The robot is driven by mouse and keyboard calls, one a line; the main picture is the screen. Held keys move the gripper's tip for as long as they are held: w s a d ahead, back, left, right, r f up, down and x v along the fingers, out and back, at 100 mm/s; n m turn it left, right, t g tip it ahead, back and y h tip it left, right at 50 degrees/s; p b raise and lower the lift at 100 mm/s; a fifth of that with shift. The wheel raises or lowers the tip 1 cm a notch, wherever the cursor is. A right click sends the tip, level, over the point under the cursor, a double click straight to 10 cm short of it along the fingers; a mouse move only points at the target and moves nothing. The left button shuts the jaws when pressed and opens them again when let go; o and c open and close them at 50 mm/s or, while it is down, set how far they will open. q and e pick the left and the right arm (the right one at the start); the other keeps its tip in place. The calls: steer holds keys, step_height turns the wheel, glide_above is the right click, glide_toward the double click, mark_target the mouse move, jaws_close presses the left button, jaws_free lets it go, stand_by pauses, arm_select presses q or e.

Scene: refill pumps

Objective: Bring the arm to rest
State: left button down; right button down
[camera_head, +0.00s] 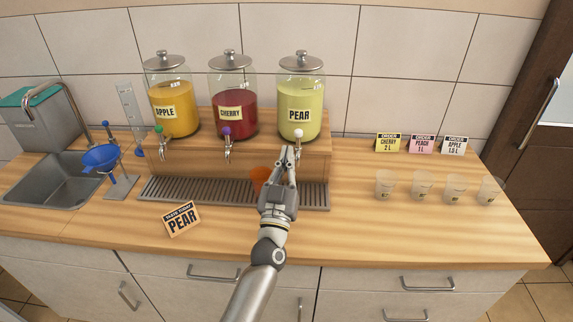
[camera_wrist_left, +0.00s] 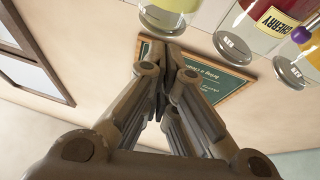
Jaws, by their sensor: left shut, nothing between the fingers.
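My left gripper (camera_head: 288,153) is in front of the pear dispenser, its fingertips just below and left of that dispenser's white-knobbed tap (camera_head: 298,135). The fingers are shut with nothing between them. In the left wrist view the gripper (camera_wrist_left: 163,60) also shows with its fingers together. The pear jar (camera_head: 300,110) holds pale green liquid and stands on the wooden shelf. My right gripper is not in view.
The apple jar (camera_head: 173,108) and cherry jar (camera_head: 232,109) stand left of the pear jar. Several clear cups (camera_head: 421,187) stand at the right. A sink (camera_head: 52,182) and blue funnel (camera_head: 100,157) are at the left. The counter's front right is clear.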

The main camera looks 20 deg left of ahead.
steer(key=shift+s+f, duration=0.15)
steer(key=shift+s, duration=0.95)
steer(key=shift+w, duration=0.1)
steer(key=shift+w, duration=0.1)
